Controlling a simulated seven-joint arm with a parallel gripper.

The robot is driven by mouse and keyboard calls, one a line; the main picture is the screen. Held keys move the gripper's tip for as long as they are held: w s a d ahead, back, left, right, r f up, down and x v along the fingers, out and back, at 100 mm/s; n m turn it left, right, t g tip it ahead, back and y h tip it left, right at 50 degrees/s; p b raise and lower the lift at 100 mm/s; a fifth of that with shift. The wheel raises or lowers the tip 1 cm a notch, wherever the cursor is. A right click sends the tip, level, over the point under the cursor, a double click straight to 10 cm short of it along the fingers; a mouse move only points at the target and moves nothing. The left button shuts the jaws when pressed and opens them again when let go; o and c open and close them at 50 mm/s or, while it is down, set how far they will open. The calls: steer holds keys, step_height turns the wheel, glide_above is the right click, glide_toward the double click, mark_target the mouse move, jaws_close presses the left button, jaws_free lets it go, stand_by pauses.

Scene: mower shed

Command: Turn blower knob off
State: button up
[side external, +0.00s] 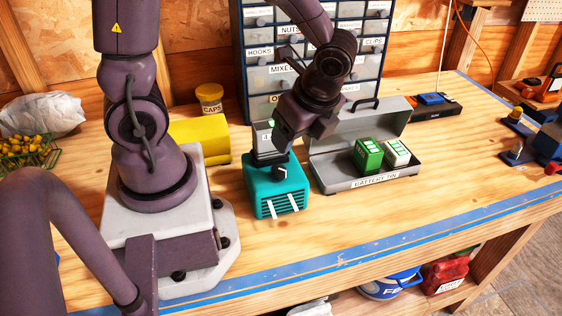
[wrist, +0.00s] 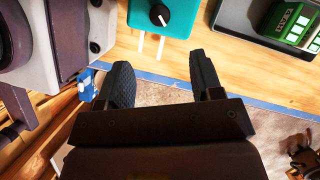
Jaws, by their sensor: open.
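The blower (side external: 275,195) is a teal box with dark front slots and two pale strips, standing on the bench; part of it shows at the top of the wrist view (wrist: 181,20). Its black knob (side external: 280,171) is on the upper front. In the wrist view the round knob (wrist: 159,15) has a white pointer mark angled down and slightly right. My gripper (side external: 284,146) is above the blower, apart from the knob. In the wrist view my gripper (wrist: 160,82) has its two dark fingers spread with nothing between them; the knob lies beyond them.
A grey battery tin (side external: 345,184) with green and white batteries stands open just right of the blower. A yellow box (side external: 199,140) is behind it to the left. A drawer cabinet (side external: 370,62) stands behind. The bench in front, up to the blue edge tape (side external: 300,263), is clear.

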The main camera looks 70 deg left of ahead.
mark_target(279, 169)
steer(key=x, duration=1.1)
steer(key=shift+a+f, duration=0.15)
steer(key=shift+f, duration=0.25)
